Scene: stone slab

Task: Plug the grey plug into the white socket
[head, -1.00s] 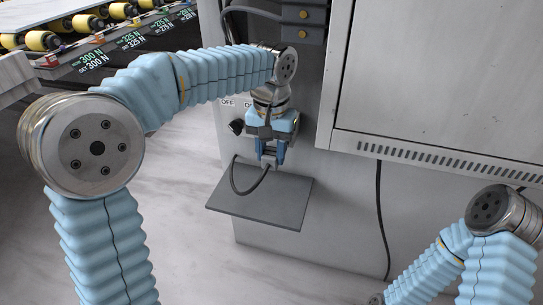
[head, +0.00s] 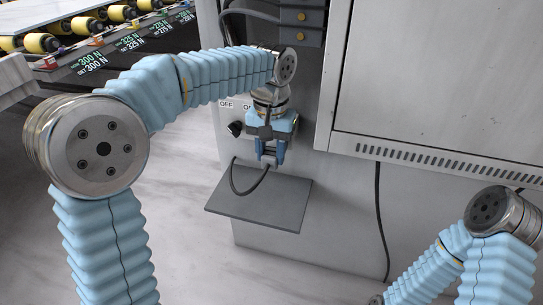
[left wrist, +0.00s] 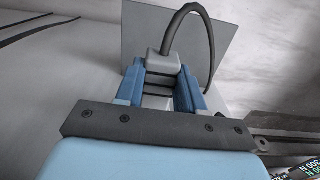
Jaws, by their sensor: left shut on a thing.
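My left gripper (head: 270,157) points down in front of the grey cabinet, above the dark shelf. It is shut on the grey plug (head: 268,163), which shows small between the fingertips. In the left wrist view the plug (left wrist: 163,62) sits between the blue fingers of the gripper (left wrist: 160,80), with its dark cable (left wrist: 207,30) looping away from it. The cable also shows in the head view (head: 236,185), hanging down to the shelf. I cannot make out the white socket in either view; the arm and gripper cover part of the cabinet front. My right gripper is out of view.
The dark grey shelf (head: 258,212) juts from the cabinet (head: 310,185) under the gripper. A black knob (head: 235,129) and switch labels are left of the gripper. A black cable (head: 380,220) hangs on the right. A roller conveyor (head: 100,35) stands at the back left.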

